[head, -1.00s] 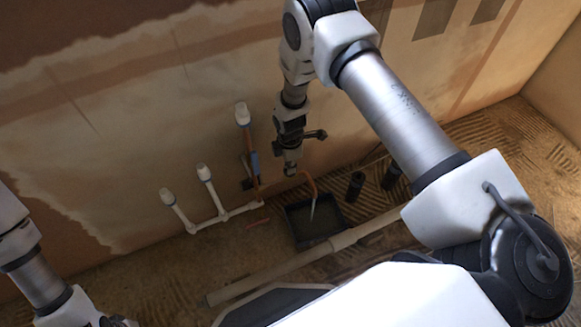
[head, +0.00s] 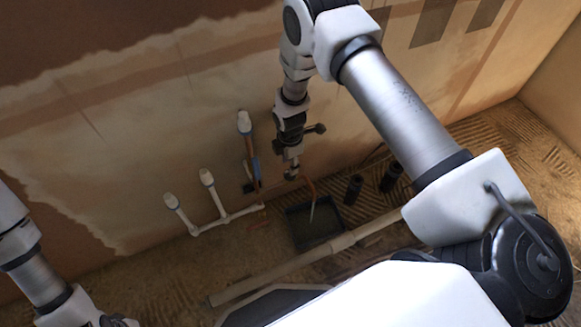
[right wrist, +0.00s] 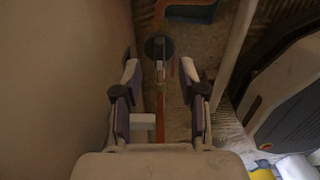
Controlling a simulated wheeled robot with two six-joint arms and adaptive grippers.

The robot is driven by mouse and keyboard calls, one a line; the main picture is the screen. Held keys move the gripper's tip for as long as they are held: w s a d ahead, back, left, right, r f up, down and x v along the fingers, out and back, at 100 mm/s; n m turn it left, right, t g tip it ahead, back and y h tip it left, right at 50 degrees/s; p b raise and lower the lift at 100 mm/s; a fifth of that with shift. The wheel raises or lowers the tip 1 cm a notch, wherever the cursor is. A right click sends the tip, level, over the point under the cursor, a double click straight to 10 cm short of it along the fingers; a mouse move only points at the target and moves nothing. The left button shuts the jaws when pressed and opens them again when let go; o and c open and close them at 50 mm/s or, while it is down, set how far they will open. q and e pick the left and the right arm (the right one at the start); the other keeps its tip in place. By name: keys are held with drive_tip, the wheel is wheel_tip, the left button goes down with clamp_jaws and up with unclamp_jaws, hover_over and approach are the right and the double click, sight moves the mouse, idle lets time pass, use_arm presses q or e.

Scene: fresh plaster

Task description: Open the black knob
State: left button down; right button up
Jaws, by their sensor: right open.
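The black knob (right wrist: 158,47) shows in the right wrist view as a dark round disc on a copper-coloured pipe (right wrist: 160,105), beside the wall. In the head view a small dark shape (head: 248,187) by the pipes may be the knob, but it is too small to be sure. My right gripper (right wrist: 160,71) is open, with its two fingers on either side of the pipe line in the picture. The knob appears just beyond the fingertips, and I see no contact. In the head view my right gripper (head: 292,174) hangs near the wall, right of the pipes. My left gripper is out of view.
White capped pipes (head: 213,192) rise along the wall left of my right gripper. A dark tray (head: 308,240) lies on the floor, with two black cylinders (head: 354,188) to its right. A long pale pipe (head: 300,262) crosses the floor in front.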

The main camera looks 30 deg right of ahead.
wheel_tip(320, 180, up, 8)
drive_tip(key=p, duration=0.5)
